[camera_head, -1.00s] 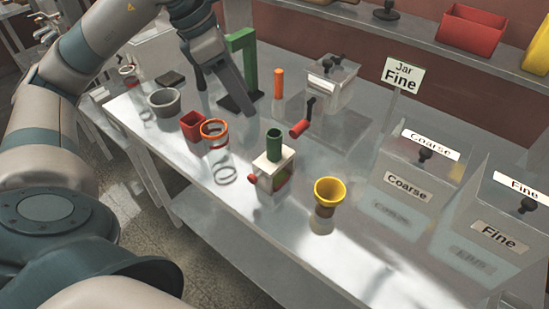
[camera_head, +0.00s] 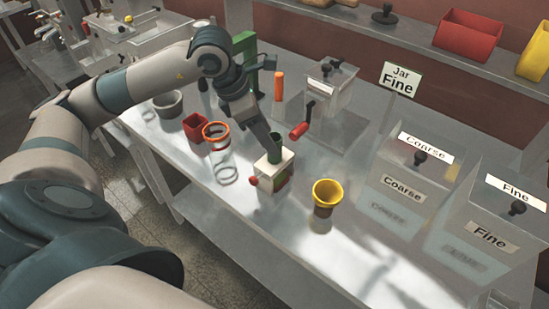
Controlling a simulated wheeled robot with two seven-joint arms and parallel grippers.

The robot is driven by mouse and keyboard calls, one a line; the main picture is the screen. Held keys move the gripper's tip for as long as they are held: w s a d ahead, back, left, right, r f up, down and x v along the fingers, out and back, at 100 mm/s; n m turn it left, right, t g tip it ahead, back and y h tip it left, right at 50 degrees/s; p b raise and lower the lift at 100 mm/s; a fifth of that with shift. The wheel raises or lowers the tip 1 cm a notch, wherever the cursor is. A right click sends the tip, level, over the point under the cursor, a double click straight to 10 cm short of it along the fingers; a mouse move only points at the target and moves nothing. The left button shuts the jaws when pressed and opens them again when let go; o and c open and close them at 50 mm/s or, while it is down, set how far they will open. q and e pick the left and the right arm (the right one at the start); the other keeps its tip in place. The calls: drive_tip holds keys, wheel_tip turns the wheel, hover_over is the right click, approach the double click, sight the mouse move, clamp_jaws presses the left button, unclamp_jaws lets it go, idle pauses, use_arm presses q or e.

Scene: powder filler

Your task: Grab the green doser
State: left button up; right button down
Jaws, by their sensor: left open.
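The green doser (camera_head: 272,178) is a white block with a green tube on top and a red knob on its left side. It stands upright near the middle of the metal table in the head view. My left gripper (camera_head: 267,136) points down at the green tube from behind and above, its fingers partly covering the tube's top. It is open. I cannot tell whether a finger touches the tube. My right gripper does not show.
A yellow-rimmed cup (camera_head: 326,196) stands close at the doser's right. A clear jar with an orange rim (camera_head: 216,136) and a red square cup (camera_head: 195,128) stand at its left. A red-handled tool (camera_head: 301,129) is behind. Coarse (camera_head: 403,187) and Fine (camera_head: 490,235) boxes stand at the right.

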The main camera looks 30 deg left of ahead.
sight(282, 157)
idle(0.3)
use_arm(q)
drive_tip(key=shift+p+x, duration=1.5)
drive_tip(key=shift+x, duration=0.45)
drive_tip(key=shift+w+d+f, duration=0.15)
drive_tip(key=shift+f, duration=0.5)
clamp_jaws()
drive_tip(key=shift+r, duration=0.15)
